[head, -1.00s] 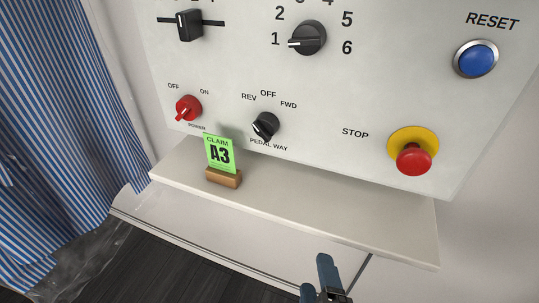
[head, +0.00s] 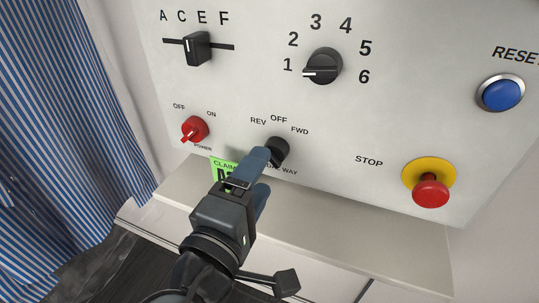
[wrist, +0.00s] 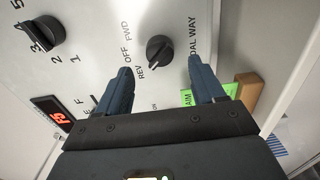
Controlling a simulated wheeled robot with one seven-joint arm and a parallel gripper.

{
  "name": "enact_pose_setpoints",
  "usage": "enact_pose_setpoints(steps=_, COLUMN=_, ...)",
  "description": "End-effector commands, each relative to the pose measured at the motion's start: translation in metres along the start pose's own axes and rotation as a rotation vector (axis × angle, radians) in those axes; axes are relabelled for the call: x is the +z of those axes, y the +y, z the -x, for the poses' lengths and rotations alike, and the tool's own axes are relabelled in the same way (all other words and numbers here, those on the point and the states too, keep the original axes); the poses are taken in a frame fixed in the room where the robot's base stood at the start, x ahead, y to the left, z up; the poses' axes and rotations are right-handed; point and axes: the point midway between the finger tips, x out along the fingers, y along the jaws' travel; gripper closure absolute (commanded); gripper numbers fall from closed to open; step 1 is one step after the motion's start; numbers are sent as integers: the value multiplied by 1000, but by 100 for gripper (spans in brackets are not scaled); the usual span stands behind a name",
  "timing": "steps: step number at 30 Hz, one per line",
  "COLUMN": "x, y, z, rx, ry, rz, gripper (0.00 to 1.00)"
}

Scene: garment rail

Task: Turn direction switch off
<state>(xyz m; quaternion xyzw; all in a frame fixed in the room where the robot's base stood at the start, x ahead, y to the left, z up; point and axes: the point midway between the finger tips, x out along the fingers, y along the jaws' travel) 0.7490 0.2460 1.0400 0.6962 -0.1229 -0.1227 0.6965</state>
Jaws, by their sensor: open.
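The direction switch (head: 277,151) is a black rotary knob on the pale panel, labelled REV, OFF and FWD, with "PEDAL WAY" below. In the head view my gripper partly covers it. In the wrist view the knob (wrist: 160,49) shows whole, and its white pointer mark faces the REV label. My gripper (head: 264,170) is open and empty, just in front of the switch. In the wrist view the fingers of my gripper (wrist: 160,66) are spread to either side of the knob; I cannot tell whether either touches it.
A green claim card (head: 222,168) in a wooden block (wrist: 248,92) stands on the shelf (head: 330,228) beside my gripper. Nearby are the red power knob (head: 194,130), numbered dial (head: 323,66), slider (head: 197,48), red stop button (head: 430,191) and blue reset button (head: 500,93). A striped garment (head: 60,120) hangs left.

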Motion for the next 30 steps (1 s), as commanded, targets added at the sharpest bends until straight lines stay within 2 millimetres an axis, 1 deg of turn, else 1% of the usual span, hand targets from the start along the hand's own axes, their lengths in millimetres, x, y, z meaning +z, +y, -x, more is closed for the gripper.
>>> enact_pose_setpoints(steps=1, x=1, y=2, z=-9, rx=0, ry=-3, rz=0, gripper=32)
enact_pose_setpoints(steps=3, x=1, y=2, z=-20, rx=0, ry=-3, rz=1, gripper=32)
enact_pose_setpoints(steps=6, x=0, y=1, z=-33, rx=0, ry=-1, rz=1, gripper=32)
enact_pose_setpoints(steps=9, x=0, y=1, z=-42, rx=0, ry=0, rz=1, gripper=32)
enact_pose_setpoints(steps=13, x=0, y=0, z=-48, rx=0, ry=0, rz=0, gripper=32)
enact_pose_setpoints(steps=20, x=0, y=0, z=-49, rx=-1, ry=0, rz=0, gripper=32)
enact_pose_setpoints(steps=23, x=0, y=0, z=-49, rx=0, ry=1, rz=0, gripper=39)
enact_pose_setpoints(steps=30, x=0, y=0, z=-49, rx=0, ry=1, rz=0, gripper=62)
